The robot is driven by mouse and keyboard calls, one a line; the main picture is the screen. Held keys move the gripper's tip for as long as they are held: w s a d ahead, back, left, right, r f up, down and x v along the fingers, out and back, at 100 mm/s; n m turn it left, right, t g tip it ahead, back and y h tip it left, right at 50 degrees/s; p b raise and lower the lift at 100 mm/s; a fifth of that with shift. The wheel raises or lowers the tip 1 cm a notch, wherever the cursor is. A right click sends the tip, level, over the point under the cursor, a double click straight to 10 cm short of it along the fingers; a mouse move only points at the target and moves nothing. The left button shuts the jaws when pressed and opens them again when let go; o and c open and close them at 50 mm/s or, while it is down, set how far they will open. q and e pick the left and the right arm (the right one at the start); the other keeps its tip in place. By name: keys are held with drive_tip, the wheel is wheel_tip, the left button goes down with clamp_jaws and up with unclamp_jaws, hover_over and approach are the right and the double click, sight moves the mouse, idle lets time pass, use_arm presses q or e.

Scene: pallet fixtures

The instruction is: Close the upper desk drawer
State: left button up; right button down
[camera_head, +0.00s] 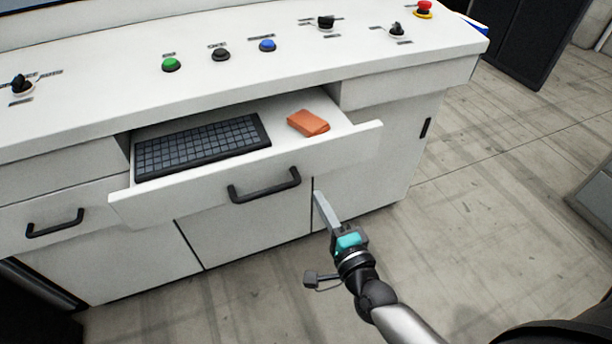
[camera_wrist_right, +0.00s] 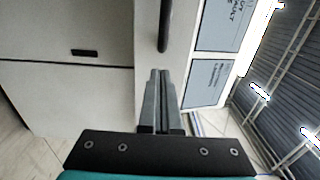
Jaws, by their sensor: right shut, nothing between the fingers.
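The upper desk drawer (camera_head: 340,152) is pulled open in the head view, with a black handle (camera_head: 264,186) on its white front. A dark keyboard (camera_head: 200,146) and an orange block (camera_head: 308,123) lie in it. My right gripper (camera_head: 318,196) is shut and empty, with its fingers pointing at the drawer front's lower right part, to the right of the handle. In the right wrist view the shut fingers (camera_wrist_right: 159,75) reach towards the drawer front, and part of a black handle (camera_wrist_right: 165,25) shows beyond them. I cannot tell whether they touch. My left gripper is not in view.
The white console top (camera_head: 120,90) carries a green button (camera_head: 171,64), a black one, a blue one, switches and a red emergency knob (camera_head: 424,9). A closed drawer with a handle (camera_head: 55,223) is at the left. Concrete floor (camera_head: 500,190) at the right is clear.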

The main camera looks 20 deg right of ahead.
sight(301, 167)
drive_tip(key=w, duration=0.6)
drive_tip(key=shift+w+a, duration=0.1)
drive_tip(key=shift+w, duration=0.2)
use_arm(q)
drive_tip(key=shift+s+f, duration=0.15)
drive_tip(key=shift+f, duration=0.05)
use_arm(e)
drive_tip(key=shift+w, duration=0.75)
